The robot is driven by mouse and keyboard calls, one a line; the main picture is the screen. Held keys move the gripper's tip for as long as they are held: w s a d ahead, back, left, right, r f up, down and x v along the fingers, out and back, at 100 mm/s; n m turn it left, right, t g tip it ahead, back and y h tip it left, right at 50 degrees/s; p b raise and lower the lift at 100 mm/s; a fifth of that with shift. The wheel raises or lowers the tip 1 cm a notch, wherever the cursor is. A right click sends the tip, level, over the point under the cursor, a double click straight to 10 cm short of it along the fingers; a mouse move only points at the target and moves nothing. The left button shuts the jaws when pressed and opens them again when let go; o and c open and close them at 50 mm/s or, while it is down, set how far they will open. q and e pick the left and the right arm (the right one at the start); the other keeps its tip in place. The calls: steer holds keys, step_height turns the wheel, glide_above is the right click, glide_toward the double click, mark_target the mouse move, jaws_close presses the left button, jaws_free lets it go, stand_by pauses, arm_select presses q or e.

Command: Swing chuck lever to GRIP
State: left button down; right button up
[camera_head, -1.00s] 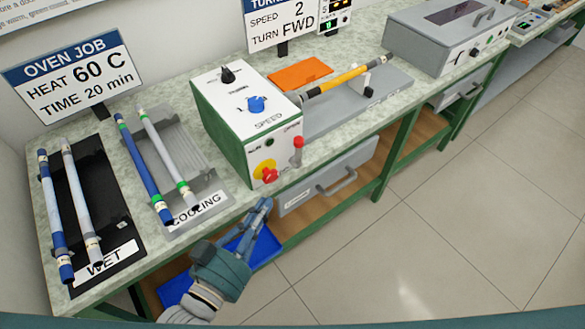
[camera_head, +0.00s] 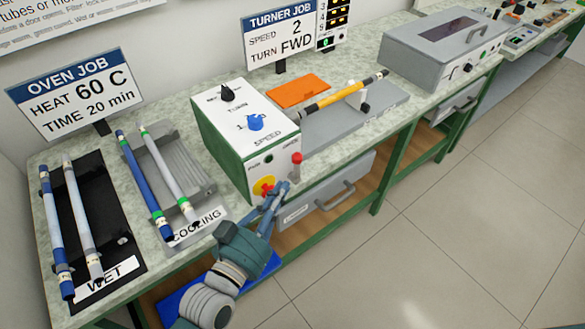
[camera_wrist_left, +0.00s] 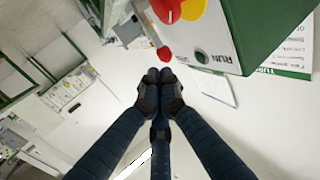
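The chuck lever (camera_head: 297,160), with a red knob, sticks out from the right of the front face of the white and green turner box (camera_head: 228,150). Its knob also shows in the left wrist view (camera_wrist_left: 163,54), just beyond the fingertips. I cannot read the lever's position marks. My left gripper (camera_head: 283,187) is in front of the box, below the lever. In the left wrist view (camera_wrist_left: 159,76) its fingertips are together, with nothing visible between them. A small gap to the knob seems to remain. My right gripper is in neither view.
A red stop button on a yellow disc (camera_head: 264,187) is just left of my fingertips. A yellow rod (camera_head: 340,97) lies across the turner. The cooling rack (camera_head: 197,185) and wet tray (camera_head: 108,240) hold rods at left. A drawer (camera_head: 328,190) is below the bench top.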

mark_target(299, 163)
arm_select(q)
steer(key=x, duration=0.4)
steer(key=shift+w+d+r+p, duration=0.2)
steer(key=shift+w+p, duration=0.1)
steer(key=shift+p, duration=0.1)
steer(key=shift+x, duration=0.8)
steer(key=shift+f, duration=0.15)
steer(key=shift+a, duration=0.1)
